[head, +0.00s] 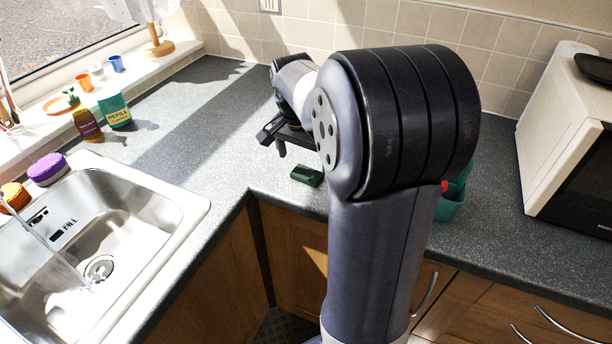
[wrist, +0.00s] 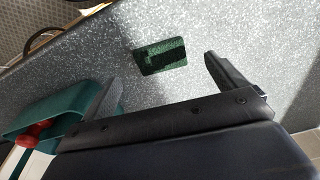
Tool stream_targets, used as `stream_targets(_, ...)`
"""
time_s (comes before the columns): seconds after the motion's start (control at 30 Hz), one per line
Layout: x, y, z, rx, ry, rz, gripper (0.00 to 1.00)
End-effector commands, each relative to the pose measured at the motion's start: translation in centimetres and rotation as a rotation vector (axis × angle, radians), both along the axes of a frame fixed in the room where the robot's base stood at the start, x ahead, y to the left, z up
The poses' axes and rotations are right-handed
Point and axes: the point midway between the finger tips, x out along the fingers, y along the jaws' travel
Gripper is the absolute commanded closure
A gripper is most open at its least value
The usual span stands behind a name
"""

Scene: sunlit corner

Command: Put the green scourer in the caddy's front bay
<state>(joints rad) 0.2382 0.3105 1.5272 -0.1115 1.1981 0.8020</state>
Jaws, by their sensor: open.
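The green scourer (head: 307,175) lies flat on the grey worktop near its front edge, close to the inner corner. In the wrist view the scourer (wrist: 161,55) is just beyond the fingertips, roughly centred between them, with a dark shadow across part of it. My gripper (head: 273,142) is open and empty above the worktop; its two spread fingers also show in the wrist view (wrist: 160,72). The teal caddy (head: 453,202) stands right of my arm, which hides most of it. It also shows at the left of the wrist view (wrist: 30,118); I cannot make out its bays.
A red knob-like thing (wrist: 38,132) shows at the caddy. A microwave (head: 560,140) stands at the right. The steel sink (head: 130,235) is at the left, with a purple sponge (head: 47,169) beside it. A refill pack (head: 114,109) stands behind. The worktop around the scourer is clear.

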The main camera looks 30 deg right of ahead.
Motion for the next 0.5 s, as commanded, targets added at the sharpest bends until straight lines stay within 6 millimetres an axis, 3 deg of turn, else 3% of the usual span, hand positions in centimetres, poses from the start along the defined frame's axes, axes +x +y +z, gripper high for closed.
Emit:
stream_targets(0.3,0.6,-1.0,-4.2,0.001,0.003,0.000,0.06)
stream_targets(0.5,0.7,-1.1,-5.1,0.000,0.000,0.000,0.06)
